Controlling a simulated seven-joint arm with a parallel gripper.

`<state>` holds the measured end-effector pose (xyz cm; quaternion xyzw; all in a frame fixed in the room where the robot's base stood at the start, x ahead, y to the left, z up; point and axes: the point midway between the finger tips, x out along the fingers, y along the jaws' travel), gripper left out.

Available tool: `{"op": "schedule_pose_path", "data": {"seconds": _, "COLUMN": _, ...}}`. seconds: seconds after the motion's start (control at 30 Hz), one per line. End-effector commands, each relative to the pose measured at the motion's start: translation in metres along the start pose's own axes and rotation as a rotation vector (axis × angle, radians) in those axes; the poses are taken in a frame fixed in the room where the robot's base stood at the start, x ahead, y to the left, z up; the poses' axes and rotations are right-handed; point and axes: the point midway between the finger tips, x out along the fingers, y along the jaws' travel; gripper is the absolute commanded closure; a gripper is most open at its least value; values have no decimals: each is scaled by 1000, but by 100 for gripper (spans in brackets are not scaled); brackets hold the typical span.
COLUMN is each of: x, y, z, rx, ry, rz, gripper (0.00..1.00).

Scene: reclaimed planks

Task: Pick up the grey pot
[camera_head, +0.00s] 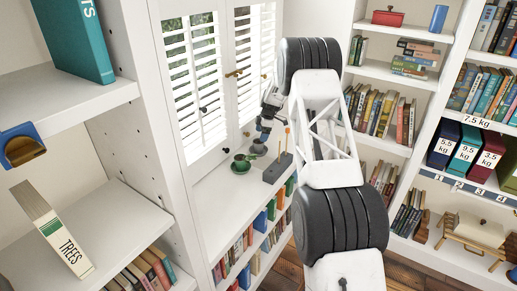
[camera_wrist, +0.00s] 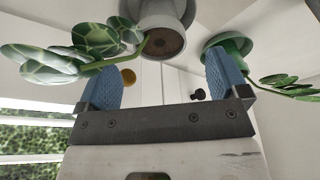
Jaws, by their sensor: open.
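The grey pot (camera_wrist: 172,16) shows at the top of the wrist view, which looks upside down. It has brown soil and a plant with broad, pale-veined green leaves (camera_wrist: 100,38). My gripper (camera_wrist: 162,66) is open and empty, its two blue finger pads apart. The pot lies beyond the fingertips and between them sideways; I see no contact. In the head view my gripper (camera_head: 263,128) is small, at the far end of the arm, above the low shelf by the window. The grey pot is hard to make out there.
A green pot (camera_wrist: 230,42) with a leafy plant stands close beside the right finger in the wrist view. In the head view, green ware (camera_head: 240,164) and a grey block with upright sticks (camera_head: 279,168) stand on the low shelf top (camera_head: 222,192). Louvred shutters (camera_head: 192,85) rise behind.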

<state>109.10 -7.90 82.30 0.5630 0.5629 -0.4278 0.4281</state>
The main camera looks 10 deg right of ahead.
Motion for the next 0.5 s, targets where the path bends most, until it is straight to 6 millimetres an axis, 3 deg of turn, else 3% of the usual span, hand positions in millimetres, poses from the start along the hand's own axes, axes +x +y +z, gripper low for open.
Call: {"op": "schedule_pose_path", "data": {"seconds": 0.5, "x": 42, "y": 0, "z": 0, "rx": 0, "ry": 0, "rz": -1, "gripper": 7}}
